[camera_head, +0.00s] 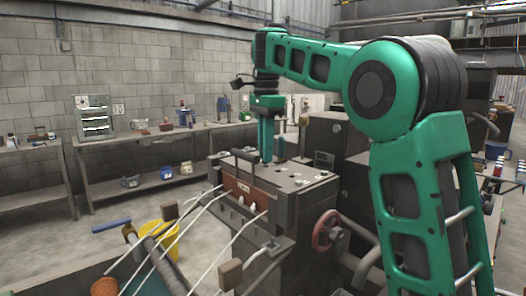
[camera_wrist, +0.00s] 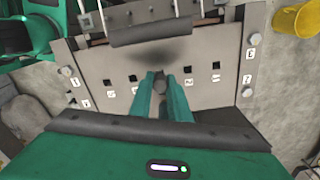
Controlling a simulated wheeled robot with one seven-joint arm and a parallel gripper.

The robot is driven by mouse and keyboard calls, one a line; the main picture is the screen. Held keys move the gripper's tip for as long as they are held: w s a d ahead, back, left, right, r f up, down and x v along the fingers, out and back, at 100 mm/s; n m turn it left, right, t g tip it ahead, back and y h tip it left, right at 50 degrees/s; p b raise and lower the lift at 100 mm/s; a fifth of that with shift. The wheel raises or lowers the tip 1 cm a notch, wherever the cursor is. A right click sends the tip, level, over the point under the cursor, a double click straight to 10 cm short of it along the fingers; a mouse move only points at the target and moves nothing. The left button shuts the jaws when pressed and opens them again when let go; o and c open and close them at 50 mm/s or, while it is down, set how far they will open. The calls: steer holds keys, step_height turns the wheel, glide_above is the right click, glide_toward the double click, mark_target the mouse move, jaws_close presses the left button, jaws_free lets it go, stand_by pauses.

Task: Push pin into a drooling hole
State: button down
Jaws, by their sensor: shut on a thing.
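My gripper (camera_head: 266,146) points down over the top of the grey machine (camera_head: 308,182). In the wrist view its green fingers (camera_wrist: 160,84) are closed on a small grey round pin (camera_wrist: 160,87), mostly hidden between them. Below lies the machine's pale metal plate (camera_wrist: 120,62), with a row of small dark square holes on both sides of the fingers. One hole (camera_wrist: 106,82) is to the left and another (camera_wrist: 216,78) to the right. The fingers cover the row's middle. I cannot tell whether the pin touches the plate, or which hole is drooling.
A dark bar handle (camera_head: 245,156) stands along the machine's near edge, close to my gripper; it also shows in the wrist view (camera_wrist: 152,32). Pale rods (camera_head: 240,246) slope across the front. A red handwheel (camera_head: 326,230) and yellow bucket (camera_head: 161,240) are lower down.

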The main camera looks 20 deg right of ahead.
steer(key=shift+f, duration=0.35)
stand_by(0.3)
steer(key=c, duration=1.6)
jaws_free()
steer(key=shift+r, duration=0.1)
step_height(320, 180, up, 10)
steer(key=shift+r, duration=0.25)
